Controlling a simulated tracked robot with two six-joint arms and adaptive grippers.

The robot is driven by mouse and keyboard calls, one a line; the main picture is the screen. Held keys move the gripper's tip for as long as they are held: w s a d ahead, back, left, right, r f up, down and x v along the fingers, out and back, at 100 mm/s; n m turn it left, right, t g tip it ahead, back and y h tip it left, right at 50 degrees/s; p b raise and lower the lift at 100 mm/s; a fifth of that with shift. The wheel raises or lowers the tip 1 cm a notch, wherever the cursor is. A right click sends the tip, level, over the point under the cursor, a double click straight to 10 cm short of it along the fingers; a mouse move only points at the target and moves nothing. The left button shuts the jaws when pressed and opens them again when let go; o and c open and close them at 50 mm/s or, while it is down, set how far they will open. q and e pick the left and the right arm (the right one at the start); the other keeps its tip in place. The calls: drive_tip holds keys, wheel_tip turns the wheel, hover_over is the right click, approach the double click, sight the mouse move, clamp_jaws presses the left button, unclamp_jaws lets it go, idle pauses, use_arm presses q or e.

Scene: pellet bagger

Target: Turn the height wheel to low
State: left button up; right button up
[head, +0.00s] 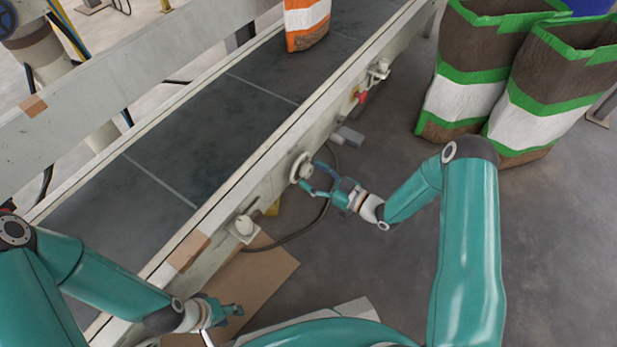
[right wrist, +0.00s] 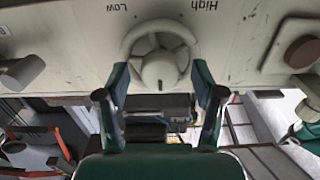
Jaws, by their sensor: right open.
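The height wheel (head: 301,168) is a pale round handwheel on the side of the conveyor frame. In the right wrist view the wheel (right wrist: 160,55) shows a rim and a central hub, with the words Low and High upside down above it. My right gripper (head: 312,175) is open in front of the wheel. In the right wrist view the fingers of this gripper (right wrist: 161,82) stand on either side of the wheel's near rim; I cannot tell if they touch it. My left gripper (head: 230,311) hangs low beside the conveyor, away from the wheel; its finger opening is unclear.
The conveyor (head: 225,115) has a dark belt carrying an orange-and-white bag (head: 306,22). A second knob (head: 243,228) and a red button (head: 361,96) sit along its side. Cardboard (head: 262,272) lies on the floor. Green-banded bags (head: 467,95) stand at the right.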

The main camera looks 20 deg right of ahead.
drive_tip(key=shift+w+a, duration=0.2)
drive_tip(key=shift+w, duration=0.05)
